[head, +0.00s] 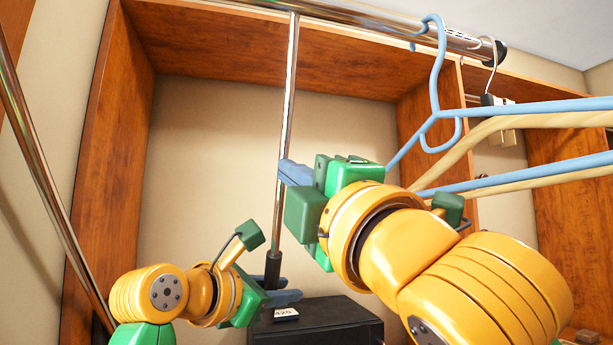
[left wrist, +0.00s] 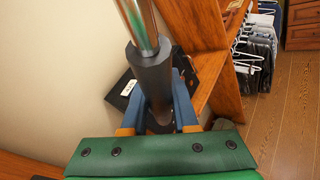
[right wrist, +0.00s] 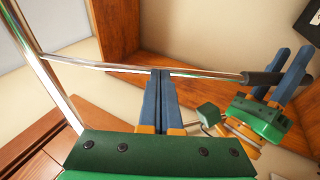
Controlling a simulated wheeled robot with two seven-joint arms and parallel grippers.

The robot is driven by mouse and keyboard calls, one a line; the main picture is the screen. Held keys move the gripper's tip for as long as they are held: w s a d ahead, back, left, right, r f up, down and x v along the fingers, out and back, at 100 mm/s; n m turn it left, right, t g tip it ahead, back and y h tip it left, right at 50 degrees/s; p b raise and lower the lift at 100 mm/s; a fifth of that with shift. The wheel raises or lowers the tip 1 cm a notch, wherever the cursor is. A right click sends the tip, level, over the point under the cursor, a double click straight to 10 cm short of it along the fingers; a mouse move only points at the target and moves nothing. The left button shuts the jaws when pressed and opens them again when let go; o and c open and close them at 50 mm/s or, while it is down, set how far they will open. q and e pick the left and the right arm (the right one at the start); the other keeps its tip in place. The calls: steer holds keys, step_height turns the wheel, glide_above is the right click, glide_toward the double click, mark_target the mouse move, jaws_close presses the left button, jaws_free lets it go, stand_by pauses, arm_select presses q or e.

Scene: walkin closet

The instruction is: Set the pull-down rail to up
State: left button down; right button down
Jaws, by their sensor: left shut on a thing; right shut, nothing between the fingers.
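The pull-down rail (head: 345,15) is a chrome bar across the top of the head view. Its chrome pull rod (head: 291,95) hangs down from it and ends in a dark grip (head: 273,265). My left gripper (head: 274,288) is shut around this dark grip; the left wrist view shows the grip (left wrist: 152,80) between its blue fingers. My right gripper (head: 289,173) is shut and empty at the middle of the rod. In the right wrist view its closed fingertips (right wrist: 160,75) overlap the rod (right wrist: 105,66); whether they touch it I cannot tell.
A blue hanger (head: 437,90) and a wooden hanger (head: 475,138) are at the right, close to my right arm. A black box (head: 330,325) with a label is below the grip. Wooden closet panels (head: 110,140) frame the bay. Hanging clothes (left wrist: 258,50) show in the left wrist view.

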mark_target(286, 157)
steer(key=shift+w+a+r, duration=0.2)
steer(key=shift+w+r, duration=0.25)
steer(key=shift+r, duration=0.15)
steer(key=shift+w+a+r, duration=0.2)
steer(key=shift+w+r, duration=0.2)
steer(key=shift+r, duration=0.15)
arm_select(q)
steer(key=shift+s+d+f, duration=0.1)
steer(key=shift+d+f, duration=0.1)
steer(key=c, duration=0.7)
jaws_free()
steer(key=shift+c, duration=0.2)
steer(key=shift+o, duration=0.3)
steer(key=shift+s, duration=0.1)
arm_select(e)
steer(key=shift+s+r, duration=0.1)
steer(key=shift+s, duration=0.05)
arm_select(q)
steer(key=shift+a, duration=0.1)
steer(key=shift+a+r, duration=0.2)
steer(key=shift+a, duration=0.05)
